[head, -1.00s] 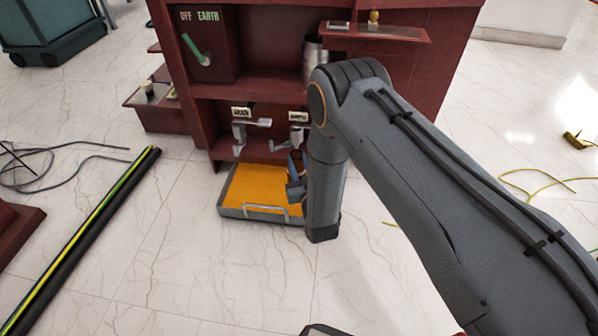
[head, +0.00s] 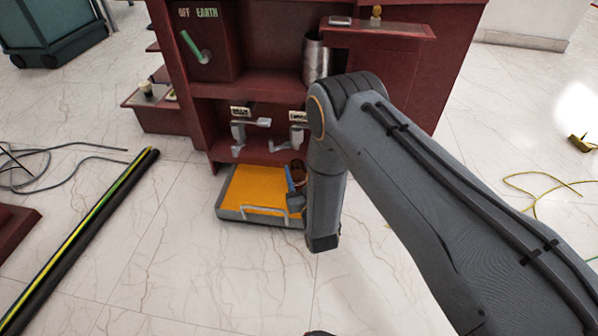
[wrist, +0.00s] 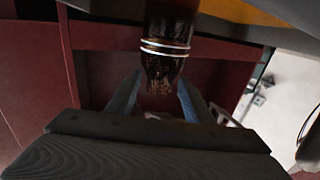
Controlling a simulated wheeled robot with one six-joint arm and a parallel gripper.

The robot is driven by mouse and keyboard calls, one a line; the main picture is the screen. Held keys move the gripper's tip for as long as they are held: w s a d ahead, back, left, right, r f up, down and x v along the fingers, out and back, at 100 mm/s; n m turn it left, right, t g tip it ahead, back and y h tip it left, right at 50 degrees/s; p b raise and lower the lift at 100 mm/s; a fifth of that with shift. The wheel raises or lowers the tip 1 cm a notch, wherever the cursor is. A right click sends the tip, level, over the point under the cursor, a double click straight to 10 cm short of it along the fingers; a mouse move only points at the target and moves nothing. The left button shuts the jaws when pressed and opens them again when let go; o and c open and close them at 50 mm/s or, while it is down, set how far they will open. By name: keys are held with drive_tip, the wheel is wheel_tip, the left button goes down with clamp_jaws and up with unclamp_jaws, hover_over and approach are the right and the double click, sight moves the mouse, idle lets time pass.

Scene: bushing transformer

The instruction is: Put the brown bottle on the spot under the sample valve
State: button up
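The dark brown bottle (head: 299,171) shows in the head view below the sample valve (head: 297,138), partly hidden by my gripper and arm. In the wrist view the bottle (wrist: 167,45), with pale rings around it, reaches down from the top edge toward the fingers. My gripper (wrist: 160,82) has its two blue fingers apart, one on each side of the bottle's near end, with small gaps showing. In the head view my gripper (head: 293,187) is at the right side of the orange tray. The spot under the sample valve is hidden, and I cannot tell what the bottle rests on.
The orange tray (head: 258,188) with a grey rim lies on the floor below the drain valve (head: 240,137). The red cabinet (head: 270,75) stands behind it. A black pole (head: 85,235) and cables lie at the left. The floor in front of the tray is clear.

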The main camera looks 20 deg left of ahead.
drive_tip(key=shift+r, duration=0.15)
drive_tip(key=shift+s+d, duration=0.15)
drive_tip(key=shift+s, duration=0.05)
drive_tip(key=p+v, duration=0.5)
drive_tip(key=v, duration=0.6)
drive_tip(key=shift+s+d, duration=0.15)
drive_tip(key=shift+s, duration=0.05)
